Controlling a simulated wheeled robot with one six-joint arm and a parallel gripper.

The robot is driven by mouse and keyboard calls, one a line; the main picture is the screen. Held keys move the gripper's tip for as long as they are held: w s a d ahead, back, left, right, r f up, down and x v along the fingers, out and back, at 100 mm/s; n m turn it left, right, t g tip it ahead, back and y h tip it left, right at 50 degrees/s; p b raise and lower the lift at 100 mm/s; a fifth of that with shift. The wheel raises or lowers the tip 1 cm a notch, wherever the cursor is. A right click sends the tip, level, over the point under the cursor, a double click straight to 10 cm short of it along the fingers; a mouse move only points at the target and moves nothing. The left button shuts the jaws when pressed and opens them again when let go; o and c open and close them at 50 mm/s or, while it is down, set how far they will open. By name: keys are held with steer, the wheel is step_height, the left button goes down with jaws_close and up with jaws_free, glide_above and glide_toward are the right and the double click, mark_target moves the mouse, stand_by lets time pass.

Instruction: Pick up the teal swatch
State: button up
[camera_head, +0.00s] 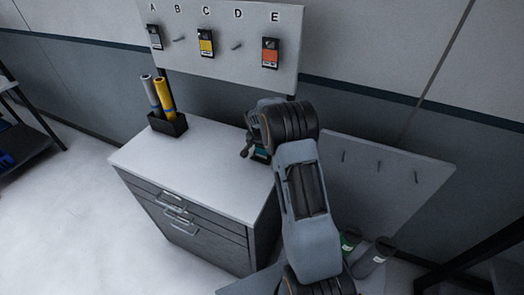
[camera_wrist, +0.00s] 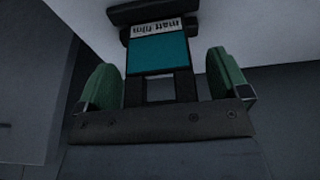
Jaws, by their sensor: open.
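The teal swatch (camera_wrist: 158,54) is a dark card with a teal panel and a white label reading "matt film", upside down in the wrist view. In the head view a small teal part of it (camera_head: 261,154) shows at the right end of the white cabinet top, mostly hidden by my arm. My gripper (camera_wrist: 163,85) is open. Its two green fingers stand to the left and right of the swatch's near end, with a gap on each side. In the head view my gripper (camera_head: 250,148) is largely hidden by my wrist.
The white cabinet top (camera_head: 205,165) is clear in the middle. A black holder (camera_head: 168,125) with grey and yellow rolls stands at its back left. A lettered pegboard (camera_head: 222,60) holds grey, yellow and orange swatches; B and D are empty. A grey panel with pegs (camera_head: 390,200) stands right.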

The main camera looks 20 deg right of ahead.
steer(key=c, duration=1)
steer(key=shift+r, duration=0.55)
steer(key=s+a+r+b, duration=0.1)
steer(key=s+r+b, duration=0.1)
steer(key=s+r, duration=0.2)
steer(key=s+a+r+b, duration=0.1)
steer(key=s+r+b, duration=0.1)
steer(key=s+r, duration=0.2)
steer(key=s+a+r+b, duration=0.1)
steer(key=s+r, duration=0.3)
steer(key=s, duration=0.1)
steer(key=shift+s+a+b, duration=0.15)
steer(key=shift+s+b, duration=0.2)
steer(key=shift+b, duration=0.05)
